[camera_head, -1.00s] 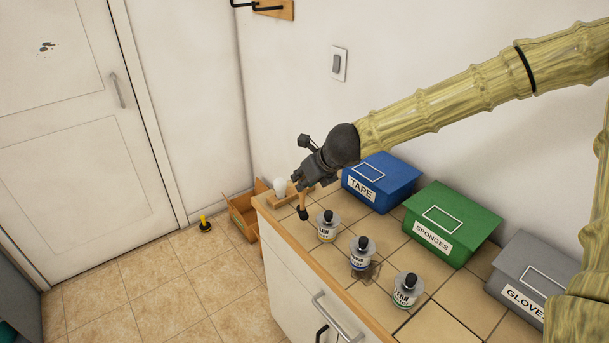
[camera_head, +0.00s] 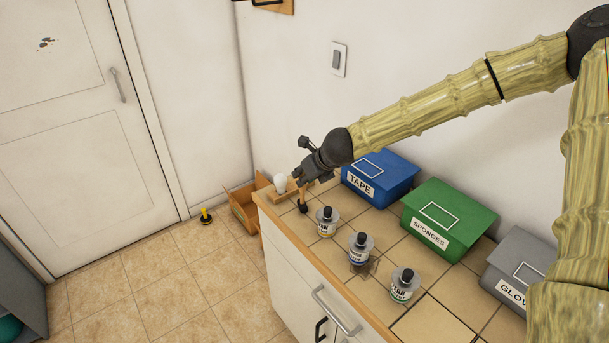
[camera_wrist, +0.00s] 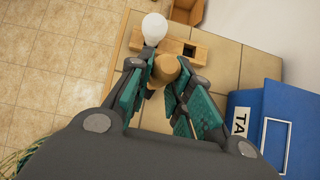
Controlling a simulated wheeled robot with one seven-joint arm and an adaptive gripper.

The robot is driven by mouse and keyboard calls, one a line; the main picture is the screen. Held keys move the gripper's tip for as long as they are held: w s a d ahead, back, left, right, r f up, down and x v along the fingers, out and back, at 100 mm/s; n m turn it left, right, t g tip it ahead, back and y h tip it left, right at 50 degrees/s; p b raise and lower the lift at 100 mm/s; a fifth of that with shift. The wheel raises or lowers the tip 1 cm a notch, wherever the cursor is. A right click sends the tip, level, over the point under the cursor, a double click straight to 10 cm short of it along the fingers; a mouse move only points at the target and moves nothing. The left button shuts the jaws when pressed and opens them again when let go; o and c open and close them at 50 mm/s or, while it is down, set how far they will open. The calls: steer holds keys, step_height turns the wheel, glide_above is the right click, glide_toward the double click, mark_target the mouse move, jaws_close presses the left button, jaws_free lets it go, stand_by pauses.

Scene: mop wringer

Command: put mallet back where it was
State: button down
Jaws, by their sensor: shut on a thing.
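The mallet (camera_head: 303,206) hangs from my gripper (camera_head: 301,182) with its dark head downward and its wooden handle between the fingers. The wrist view shows the round end of the handle (camera_wrist: 165,68) between the teal finger pads. A wooden block (camera_wrist: 190,46) with a dark square hole lies just beyond the mallet at the counter's far end. A white bulb (camera_wrist: 154,28) stands at the block's left part; it also shows in the head view (camera_head: 280,182). My gripper is shut on the mallet, close to the block. Whether the mallet head touches the counter I cannot tell.
Several labelled bottles (camera_head: 326,222) stand along the counter front. Blue (camera_head: 380,178), green (camera_head: 447,220) and grey (camera_head: 515,265) bins line the wall. An open box (camera_head: 243,207) and a yellow-handled object (camera_head: 206,216) are on the floor beyond the counter.

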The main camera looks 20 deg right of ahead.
steer(key=shift+f, duration=0.2)
steer(key=shift+f, duration=0.15)
steer(key=c, duration=1.3)
jaws_free()
steer(key=shift+r, duration=0.2)
steer(key=shift+s+r, duration=0.1)
steer(key=b+v, duration=0.1)
steer(key=v, duration=1)
steer(key=shift+s+r, duration=0.25)
